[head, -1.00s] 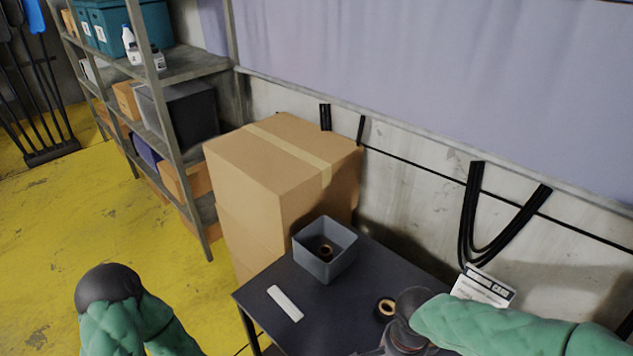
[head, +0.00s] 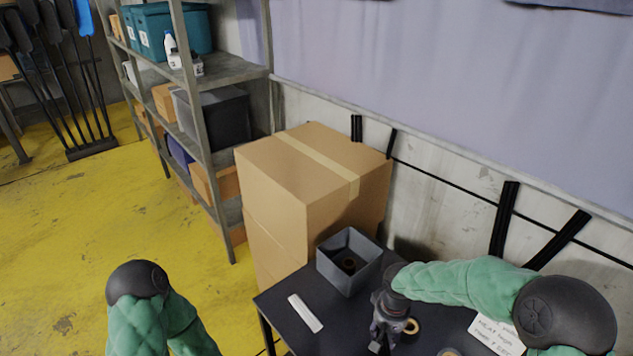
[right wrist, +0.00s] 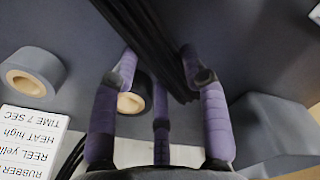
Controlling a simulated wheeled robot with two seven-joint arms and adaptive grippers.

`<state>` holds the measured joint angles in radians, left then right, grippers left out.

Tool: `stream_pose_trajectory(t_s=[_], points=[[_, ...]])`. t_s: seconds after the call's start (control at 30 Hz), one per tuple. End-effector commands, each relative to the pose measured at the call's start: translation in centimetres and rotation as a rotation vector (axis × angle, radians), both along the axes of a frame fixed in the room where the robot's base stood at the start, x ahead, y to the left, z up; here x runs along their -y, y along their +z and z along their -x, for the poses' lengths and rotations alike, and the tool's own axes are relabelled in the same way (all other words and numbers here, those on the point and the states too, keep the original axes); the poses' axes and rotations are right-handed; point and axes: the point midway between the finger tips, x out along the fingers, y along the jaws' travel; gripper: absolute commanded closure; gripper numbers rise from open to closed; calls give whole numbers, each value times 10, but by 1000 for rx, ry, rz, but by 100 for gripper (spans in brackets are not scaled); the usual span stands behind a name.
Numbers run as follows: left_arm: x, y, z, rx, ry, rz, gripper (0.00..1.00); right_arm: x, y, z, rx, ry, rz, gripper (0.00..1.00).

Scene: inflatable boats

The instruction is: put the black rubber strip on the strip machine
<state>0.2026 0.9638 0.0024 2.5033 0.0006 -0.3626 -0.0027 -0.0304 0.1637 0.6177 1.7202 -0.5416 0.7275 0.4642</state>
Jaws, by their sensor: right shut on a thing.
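My right gripper (head: 380,345) is low over the dark table, its fingers pointing down, with its arm coming in from the right. In the right wrist view the purple fingers (right wrist: 160,75) are on both sides of a long black strip (right wrist: 150,35), which appears held between them. The strip runs out of the top of that view, and its far end is hidden. In the head view the strip is hard to tell from the dark gripper and table. Only a green section of my left arm shows; its gripper is out of view. I cannot pick out a strip machine.
The dark table (head: 285,300) bears an open grey bin (head: 348,278) with a roll inside, a white bar (head: 305,313), tape rolls (right wrist: 30,78) and a printed card (right wrist: 28,142) reading "HEAT high, TIME 7 SEC". Cardboard boxes (head: 290,170) stand behind. Black strips hang on the wall.

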Motion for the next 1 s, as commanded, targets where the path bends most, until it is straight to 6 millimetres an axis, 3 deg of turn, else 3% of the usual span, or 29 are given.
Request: stream_pose_trajectory(t_s=[0.67,0.87,1.0], points=[[0,1,0,0,0,0,60,0,2,1,1,-4,0,96],[0,7,0,0,0,0,60,2,28,28,6,-144,-1,96],[0,13,0,0,0,0,60,5,52,63,6,-319,-3,96]])
